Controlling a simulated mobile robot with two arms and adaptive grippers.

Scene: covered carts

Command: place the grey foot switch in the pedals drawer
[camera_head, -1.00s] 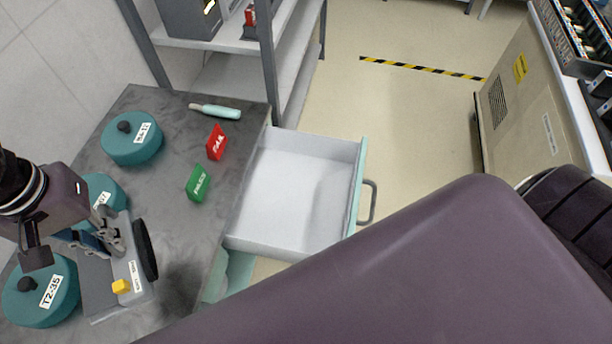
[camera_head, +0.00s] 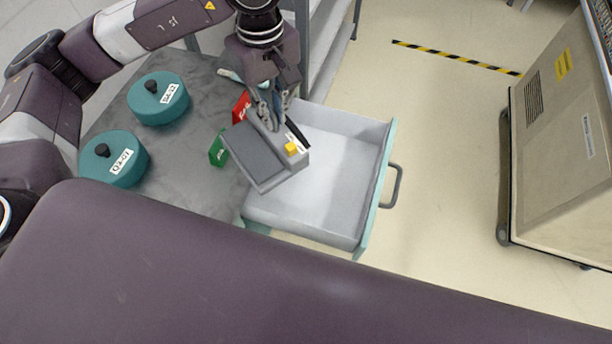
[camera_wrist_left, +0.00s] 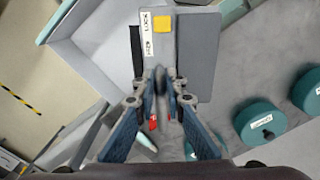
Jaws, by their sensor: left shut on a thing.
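The grey foot switch (camera_head: 258,158) has a yellow button and a black part. My left gripper (camera_head: 272,120) is shut on it and holds it tilted at the left edge of the open drawer, partly over the drawer and partly over the cart top. The foot switch also shows in the left wrist view (camera_wrist_left: 198,55), between and beyond the fingers (camera_wrist_left: 162,92). The open drawer (camera_head: 300,205) is white inside and looks empty where visible; its label is not readable. My right gripper is out of view.
Teal lidded round containers (camera_head: 158,98) (camera_head: 113,158) stand on the grey cart top (camera_head: 190,195). A green sign (camera_head: 218,150) and a red sign (camera_head: 241,106) stand by the drawer. A beige cabinet (camera_head: 555,160) is at the right. The floor between is clear.

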